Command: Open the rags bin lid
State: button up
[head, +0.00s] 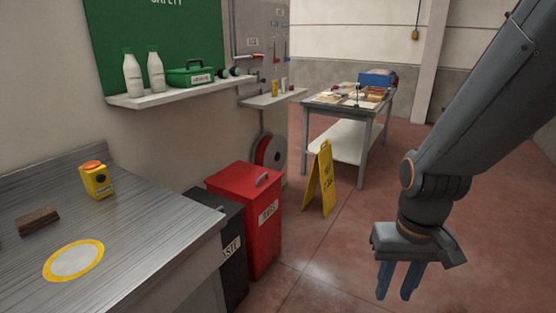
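The red rags bin (258,240) stands on the floor just past the end of the metal bench, with a white label on its right-hand face. Its red lid (236,181) lies flat and closed.
A black waste bin (231,262) stands between the bench (130,262) and the rags bin. A yellow floor sign (320,180) stands behind the rags bin, before a cluttered worktable (345,108). A wall shelf (180,92) overhangs the left. Floor right of the bin is clear.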

aim_at(244, 180)
jog(key=u, duration=0.15)
jog(key=i, duration=1.85)
jog(key=u, duration=0.25)
